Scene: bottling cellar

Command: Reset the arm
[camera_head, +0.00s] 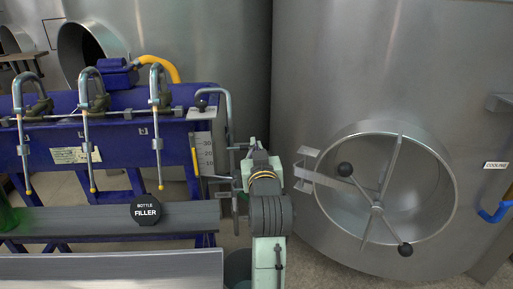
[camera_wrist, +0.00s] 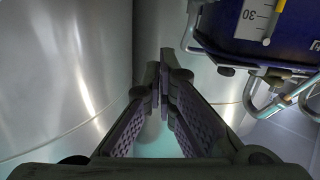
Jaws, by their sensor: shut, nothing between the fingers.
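My gripper (camera_wrist: 161,82) shows in the wrist view with its two dark, ridged fingers converging and the tips together. Nothing is held between them. In the head view my arm rises from the bottom centre, and its wrist end stands just right of the blue bottle filler (camera_head: 120,106). The fingers are mostly hidden behind the wrist there. In the wrist view the filler's blue panel and scale (camera_wrist: 262,20) lie to the upper right of the fingers, apart from them.
A steel tank (camera_head: 330,60) with a round hatch and spoked black-knobbed handle (camera_head: 377,207) stands close on the right. A green bottle (camera_head: 8,214) is at the left edge by the filler's grey shelf (camera_head: 85,219). A "BOTTLE FILLER" sign (camera_head: 146,209) is on the shelf.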

